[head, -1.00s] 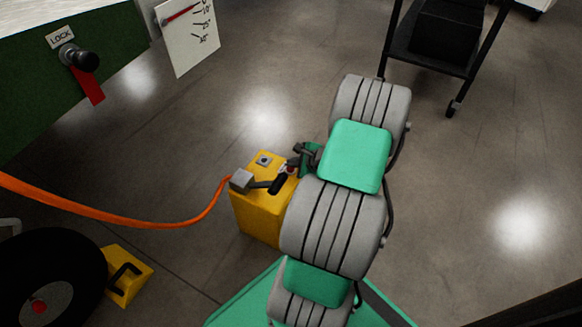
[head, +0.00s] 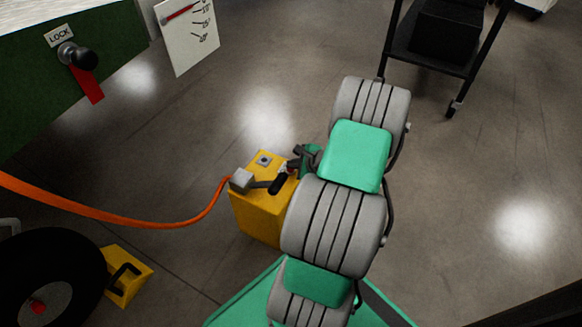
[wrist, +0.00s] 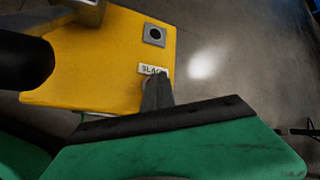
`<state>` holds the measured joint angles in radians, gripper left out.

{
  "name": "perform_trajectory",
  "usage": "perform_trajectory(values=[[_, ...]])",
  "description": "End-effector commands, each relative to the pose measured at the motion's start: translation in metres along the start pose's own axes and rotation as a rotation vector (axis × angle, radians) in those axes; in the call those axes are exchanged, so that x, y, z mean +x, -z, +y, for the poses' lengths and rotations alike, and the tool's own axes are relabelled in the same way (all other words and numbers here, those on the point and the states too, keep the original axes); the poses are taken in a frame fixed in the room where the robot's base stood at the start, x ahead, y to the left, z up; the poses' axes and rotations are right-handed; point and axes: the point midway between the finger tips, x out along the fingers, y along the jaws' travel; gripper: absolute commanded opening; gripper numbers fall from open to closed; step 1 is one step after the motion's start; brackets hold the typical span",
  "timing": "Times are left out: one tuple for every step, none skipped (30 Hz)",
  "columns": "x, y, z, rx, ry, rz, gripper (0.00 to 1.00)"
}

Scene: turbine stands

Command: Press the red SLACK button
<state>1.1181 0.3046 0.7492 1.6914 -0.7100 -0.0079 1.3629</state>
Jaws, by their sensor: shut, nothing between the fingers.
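The yellow box (head: 258,217) stands on the floor, left of my arm in the head view. Its top also fills much of the wrist view (wrist: 95,70). A white label reading SLACK (wrist: 152,69) is on that top, partly covered by a fingertip. My gripper (wrist: 157,80) is shut and empty, with its tips over the box top right beside the label. In the head view my gripper (head: 291,164) is at the box's right edge. Whether the tips touch anything is unclear.
A grey square fitting with a dark round centre (wrist: 154,35) is on the box top. A black-handled lever (head: 278,184) and grey block (head: 241,180) with an orange strap (head: 130,219) are also there. A wheel (head: 45,275) and yellow chock (head: 127,279) stand lower left.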

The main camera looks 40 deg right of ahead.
Motion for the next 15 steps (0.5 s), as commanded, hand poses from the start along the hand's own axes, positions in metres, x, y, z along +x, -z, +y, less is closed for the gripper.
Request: perform_trajectory(values=[[0.0,0.0,0.0,0.0,-0.001,0.0,0.0],[0.0,0.0,0.0,0.0,-0.001,0.001,0.0],[0.0,0.0,0.0,0.0,-0.001,0.001,0.0],[0.0,0.0,0.0,0.0,-0.001,0.001,0.0],[0.0,0.0,0.0,0.0,-0.001,0.001,0.0],[-0.001,0.0,0.0,0.0,-0.001,0.001,0.0],[-0.001,-0.001,0.0,0.0,-0.001,0.001,0.0],[-0.002,-0.001,-0.001,0.0,-0.001,0.001,0.0],[-0.004,-0.002,-0.002,0.0,-0.001,0.001,0.0],[-0.005,-0.003,-0.003,0.0,-0.001,0.001,0.0],[-0.006,-0.004,-0.004,0.0,-0.001,0.001,0.0],[-0.008,-0.006,-0.006,0.0,-0.001,0.001,0.0],[-0.01,-0.007,-0.006,0.0,-0.001,0.001,0.0],[-0.011,-0.008,-0.007,0.0,-0.001,0.001,0.0],[-0.012,-0.009,-0.008,0.0,-0.001,0.001,0.0]])
